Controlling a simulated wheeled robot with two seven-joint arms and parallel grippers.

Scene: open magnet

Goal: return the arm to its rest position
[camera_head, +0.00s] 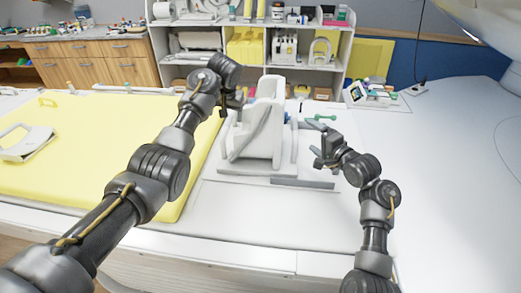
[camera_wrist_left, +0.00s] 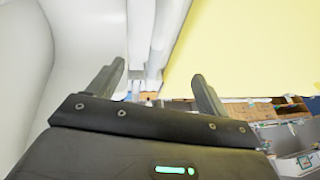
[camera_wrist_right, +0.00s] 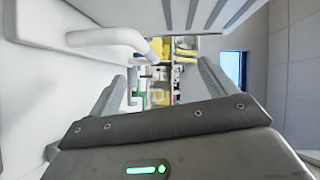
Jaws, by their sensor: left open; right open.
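My left arm reaches in from the left in the head view, and its gripper (camera_head: 236,101) hangs beside the upper left of a white upright device (camera_head: 262,125). In the left wrist view the two fingers of the left gripper (camera_wrist_left: 160,82) stand apart with nothing between them. My right gripper (camera_head: 321,152) is to the right of the device, above the white table. In the right wrist view the right gripper (camera_wrist_right: 162,82) has its fingers apart and empty.
A yellow pad (camera_head: 120,150) covers the left of the white table (camera_head: 260,215), with a white handled piece (camera_head: 25,143) on it. A green-ended tool (camera_head: 321,117) lies behind my right gripper. Shelves (camera_head: 205,58) stand at the back. The table front is clear.

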